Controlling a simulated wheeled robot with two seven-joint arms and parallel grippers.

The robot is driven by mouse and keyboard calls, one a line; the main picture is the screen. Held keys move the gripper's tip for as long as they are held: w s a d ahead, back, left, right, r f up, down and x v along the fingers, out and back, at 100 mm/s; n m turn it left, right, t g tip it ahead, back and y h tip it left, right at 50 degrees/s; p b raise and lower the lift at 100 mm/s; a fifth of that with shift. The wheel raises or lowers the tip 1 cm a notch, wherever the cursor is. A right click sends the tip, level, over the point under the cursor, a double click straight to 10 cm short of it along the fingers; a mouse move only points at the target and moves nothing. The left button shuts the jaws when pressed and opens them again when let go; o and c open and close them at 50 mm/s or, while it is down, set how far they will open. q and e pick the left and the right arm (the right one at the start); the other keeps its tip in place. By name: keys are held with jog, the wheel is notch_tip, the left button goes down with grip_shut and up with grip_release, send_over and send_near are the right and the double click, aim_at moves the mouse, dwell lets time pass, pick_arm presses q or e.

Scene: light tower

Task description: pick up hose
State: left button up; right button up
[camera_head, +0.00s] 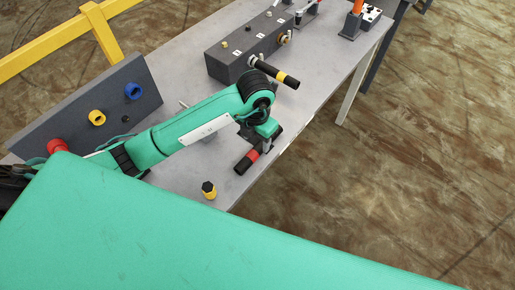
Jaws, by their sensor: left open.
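Several short black hose-like pieces with coloured bands are in view; I cannot tell which one is the hose. One with a red band (246,161) is at the table's front edge, close to my left gripper. One with a yellow band (275,73) sticks out beside the grey box. A small yellow-and-black piece (209,190) stands upright near the table's front edge. My left gripper (265,145) is open and points down over the table edge, right by the red-banded piece. The wrist hides part of the contact area, so I cannot tell whether they touch. My right gripper is not in view.
A dark panel (85,100) with red, yellow and blue fittings stands at the table's left. A long grey box (240,50) sits behind my wrist. The grey table (180,50) has more devices at its far end. A yellow railing (45,52) is behind; brown floor is clear at right.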

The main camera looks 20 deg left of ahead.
aim_at(257, 148)
pick_arm(q)
notch_tip(257, 148, down, 4)
jog(key=shift+d+r+p, duration=0.15)
jog(key=shift+r+p, duration=0.05)
jog(key=shift+p, duration=0.5)
jog(key=shift+f, duration=0.4)
jog(key=c, duration=1.1)
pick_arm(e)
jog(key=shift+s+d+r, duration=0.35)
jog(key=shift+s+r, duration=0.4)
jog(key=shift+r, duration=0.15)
